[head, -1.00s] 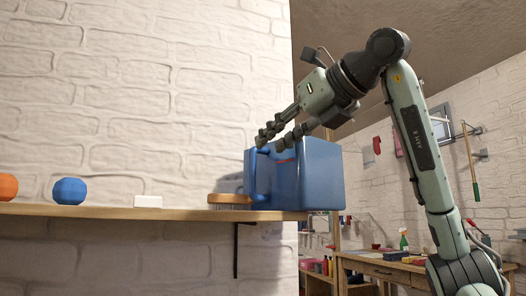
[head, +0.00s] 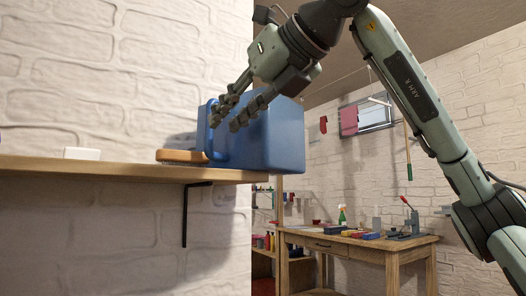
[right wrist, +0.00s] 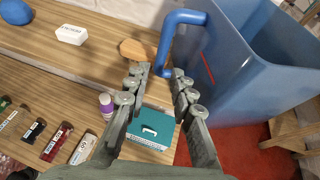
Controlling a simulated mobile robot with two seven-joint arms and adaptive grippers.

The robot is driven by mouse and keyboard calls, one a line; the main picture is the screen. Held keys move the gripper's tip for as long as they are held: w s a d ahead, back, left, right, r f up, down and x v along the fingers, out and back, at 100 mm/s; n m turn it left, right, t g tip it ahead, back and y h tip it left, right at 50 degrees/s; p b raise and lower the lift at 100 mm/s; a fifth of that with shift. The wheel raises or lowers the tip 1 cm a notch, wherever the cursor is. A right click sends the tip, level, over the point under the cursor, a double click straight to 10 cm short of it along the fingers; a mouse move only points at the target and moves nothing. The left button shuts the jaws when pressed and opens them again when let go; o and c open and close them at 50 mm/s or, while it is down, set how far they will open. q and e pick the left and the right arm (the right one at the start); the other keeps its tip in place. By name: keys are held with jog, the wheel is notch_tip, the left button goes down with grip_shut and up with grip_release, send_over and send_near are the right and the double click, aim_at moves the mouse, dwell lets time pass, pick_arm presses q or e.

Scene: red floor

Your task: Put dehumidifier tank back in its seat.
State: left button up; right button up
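The blue tank (head: 281,140) stands at the right end of the wooden shelf, partly past its edge. In the right wrist view the tank (right wrist: 245,88) is an open-topped bin with a thick blue handle (right wrist: 186,17) on its side and a red mark. My right gripper (head: 232,112) is at the tank's handle side, pointing down and left. In the right wrist view its fingers (right wrist: 160,84) are spread, with the handle's lower end between or just beyond the tips; firm contact cannot be told. My left gripper is not in view. No seat for the tank is recognisable.
The shelf (head: 100,169) also bears a wooden brush (head: 178,156) beside the handle and a white block (head: 82,153). A workbench (head: 370,247) stands behind, right. Red floor is clear between.

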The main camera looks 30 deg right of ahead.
aim_at(212, 133)
jog(key=x, duration=0.5)
jog(key=p+x, duration=0.1)
jog(key=x, duration=0.1)
jog(key=shift+w+r, duration=0.2)
jog(key=shift+w, duration=0.05)
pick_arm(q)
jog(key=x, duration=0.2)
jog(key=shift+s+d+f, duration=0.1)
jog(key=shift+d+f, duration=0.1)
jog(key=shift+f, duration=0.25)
pick_arm(e)
jog(key=shift+c, duration=0.4)
grip_shut()
